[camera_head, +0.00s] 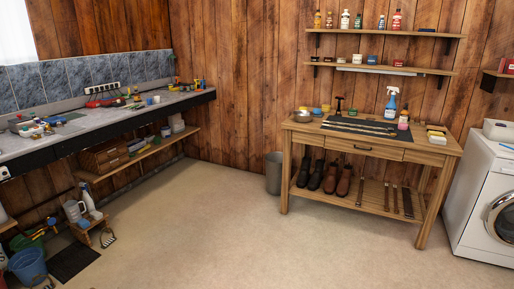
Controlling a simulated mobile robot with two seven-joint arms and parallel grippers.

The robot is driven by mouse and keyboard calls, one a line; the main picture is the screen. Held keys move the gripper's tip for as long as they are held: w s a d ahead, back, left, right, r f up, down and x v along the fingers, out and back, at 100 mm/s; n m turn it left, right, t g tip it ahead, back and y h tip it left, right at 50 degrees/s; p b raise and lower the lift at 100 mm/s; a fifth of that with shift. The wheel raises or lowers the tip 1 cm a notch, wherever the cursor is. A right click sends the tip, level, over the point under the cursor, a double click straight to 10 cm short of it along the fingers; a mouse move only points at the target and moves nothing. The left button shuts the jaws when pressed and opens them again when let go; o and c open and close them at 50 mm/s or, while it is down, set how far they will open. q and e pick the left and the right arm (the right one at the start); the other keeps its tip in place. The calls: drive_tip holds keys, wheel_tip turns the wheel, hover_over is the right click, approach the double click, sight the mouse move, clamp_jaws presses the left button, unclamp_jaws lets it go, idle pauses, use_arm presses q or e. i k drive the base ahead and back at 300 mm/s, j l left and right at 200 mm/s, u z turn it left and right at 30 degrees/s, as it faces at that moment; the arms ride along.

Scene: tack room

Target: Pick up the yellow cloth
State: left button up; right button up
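A small yellow and white item (436,137) lies at the right end of the wooden workbench top; it may be a folded yellow cloth, but it is too small to be sure. Another small yellow thing (325,108) sits at the back left of the same bench and could be a tin or a cloth. The wooden workbench (372,146) stands against the back wall, well away from me across the floor. Neither of my grippers shows in the head view.
A dark mat (360,125) with long strips, a spray bottle (391,103) and a metal bowl (302,116) are on the bench. A washing machine (490,195) stands right, a bin (273,172) left. A long counter (100,125) lines the left wall. The middle floor is clear.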

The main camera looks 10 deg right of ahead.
sight(432, 133)
drive_tip(key=i+l+z, duration=0.5)
drive_tip(key=i+z, duration=0.25)
drive_tip(key=i+l+z, duration=0.1)
drive_tip(key=i+z, duration=0.25)
drive_tip(key=i, duration=0.8)
drive_tip(key=i+l, duration=0.15)
drive_tip(key=i, duration=0.6)
drive_tip(key=i+l+u, duration=0.1)
drive_tip(key=i+u, duration=0.25)
drive_tip(key=i+l+u, duration=0.3)
drive_tip(key=i, duration=0.3)
drive_tip(key=i+l+u, duration=0.35)
drive_tip(key=z, duration=1.85)
drive_tip(key=j, duration=0.15)
